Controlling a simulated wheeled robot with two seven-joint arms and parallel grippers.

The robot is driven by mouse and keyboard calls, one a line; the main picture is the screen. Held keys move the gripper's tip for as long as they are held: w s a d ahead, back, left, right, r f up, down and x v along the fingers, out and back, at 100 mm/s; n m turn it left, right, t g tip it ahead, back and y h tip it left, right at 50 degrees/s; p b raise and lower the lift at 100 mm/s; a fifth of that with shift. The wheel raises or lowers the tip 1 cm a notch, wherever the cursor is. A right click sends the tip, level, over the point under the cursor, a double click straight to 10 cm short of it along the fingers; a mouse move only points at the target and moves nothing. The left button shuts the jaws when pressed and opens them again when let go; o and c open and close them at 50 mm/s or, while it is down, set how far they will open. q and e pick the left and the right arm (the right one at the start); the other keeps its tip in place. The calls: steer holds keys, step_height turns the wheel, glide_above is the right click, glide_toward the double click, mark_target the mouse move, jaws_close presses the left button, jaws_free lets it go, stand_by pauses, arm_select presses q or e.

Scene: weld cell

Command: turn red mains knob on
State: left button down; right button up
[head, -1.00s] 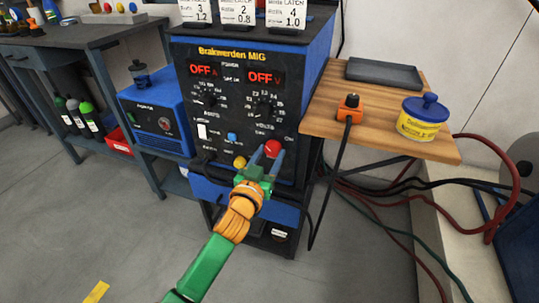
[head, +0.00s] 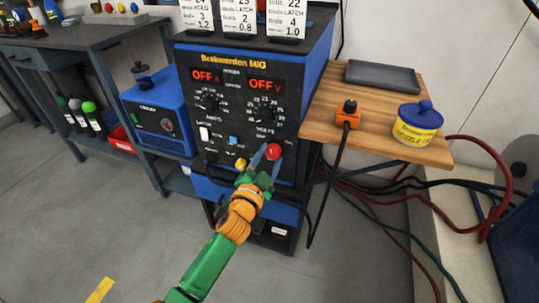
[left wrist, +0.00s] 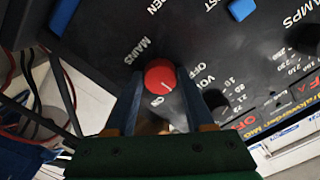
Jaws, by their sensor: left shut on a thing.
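The red mains knob (head: 273,152) is at the lower right of the black front panel of the welder (head: 238,115). My left gripper (head: 265,160) reaches up to it and is shut on it, one blue finger on each side. My right gripper is not in view.
A wooden side shelf (head: 390,143) at right holds an orange plug with a black cable (head: 347,115), a blue-lidded yellow tub (head: 418,125) and a dark tray (head: 382,76). A blue unit (head: 155,122) stands at left. Cables hang at lower right. The floor in front is clear.

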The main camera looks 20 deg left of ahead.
arm_select(q)
steer(key=m, duration=0.4)
steer(key=shift+m+p, duration=0.3)
steer(key=shift+p, duration=0.1)
steer(key=shift+r+m, duration=0.1)
steer(key=shift+m, duration=1.1)
steer(key=shift+m+p, duration=0.35)
steer(key=shift+m, duration=1.05)
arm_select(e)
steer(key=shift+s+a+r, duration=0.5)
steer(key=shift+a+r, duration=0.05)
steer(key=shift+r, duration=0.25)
arm_select(q)
steer(key=shift+c, duration=1.4)
jaws_free()
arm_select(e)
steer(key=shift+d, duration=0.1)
